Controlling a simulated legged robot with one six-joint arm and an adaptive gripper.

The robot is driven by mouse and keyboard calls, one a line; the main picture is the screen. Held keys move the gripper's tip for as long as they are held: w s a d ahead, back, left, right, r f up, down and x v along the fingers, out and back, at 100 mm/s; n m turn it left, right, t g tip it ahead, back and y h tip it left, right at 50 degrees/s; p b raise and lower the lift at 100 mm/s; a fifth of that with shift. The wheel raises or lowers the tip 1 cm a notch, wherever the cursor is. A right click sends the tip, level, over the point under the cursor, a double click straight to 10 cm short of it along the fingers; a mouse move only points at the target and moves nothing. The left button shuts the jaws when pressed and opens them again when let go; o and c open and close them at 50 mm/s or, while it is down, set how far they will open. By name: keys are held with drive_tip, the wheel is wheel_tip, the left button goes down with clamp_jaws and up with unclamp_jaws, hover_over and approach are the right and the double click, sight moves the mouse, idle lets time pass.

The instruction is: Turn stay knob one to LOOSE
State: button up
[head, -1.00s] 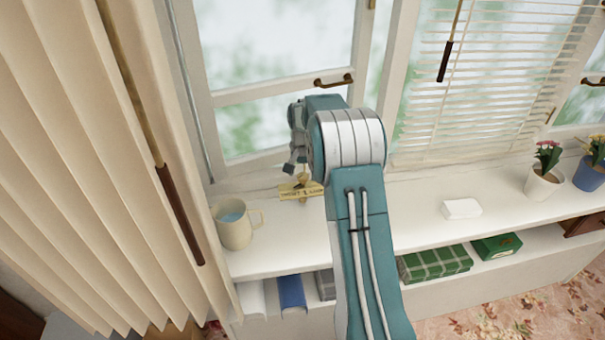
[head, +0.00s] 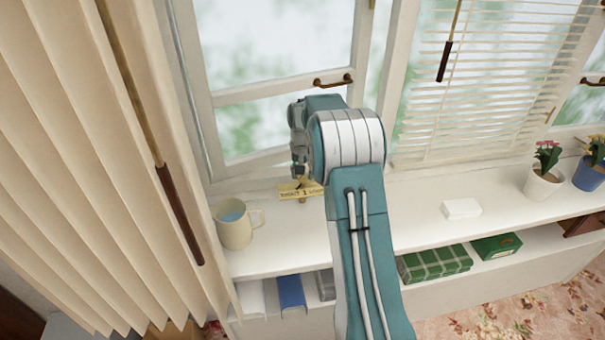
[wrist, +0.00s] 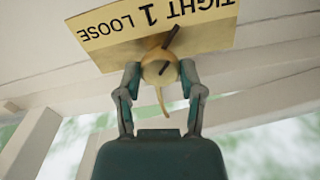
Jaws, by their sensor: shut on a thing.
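Stay knob one (wrist: 158,70) is a round brass-coloured knob with a dark pointer line, seen in the wrist view. The pointer leans up and right there, between the 1 and the word TIGHT. Its yellow plate (wrist: 110,45) appears upside down, with TIGHT at the right and LOOSE at the left. The plate also shows in the head view (head: 289,191), on the sill below the window. My gripper (wrist: 159,75) is shut on the knob, one finger on each side. In the head view the gripper (head: 300,174) stands just above the plate and hides most of the knob.
A cream mug (head: 235,228) stands on the sill left of the plate, near the pleated curtain (head: 90,150). A white block (head: 461,208) and potted flowers (head: 543,184) are to the right. The window handle (head: 333,81) is above my gripper.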

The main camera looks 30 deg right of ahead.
drive_tip(key=n, duration=0.4)
drive_tip(key=shift+f+n, duration=0.15)
drive_tip(key=shift+n, duration=0.15)
drive_tip(key=n, duration=1)
drive_tip(key=shift+n, duration=0.4)
drive_tip(key=n, duration=0.4)
drive_tip(key=shift+n, duration=0.3)
drive_tip(key=o, duration=1.2)
drive_tip(key=shift+r, duration=0.2)
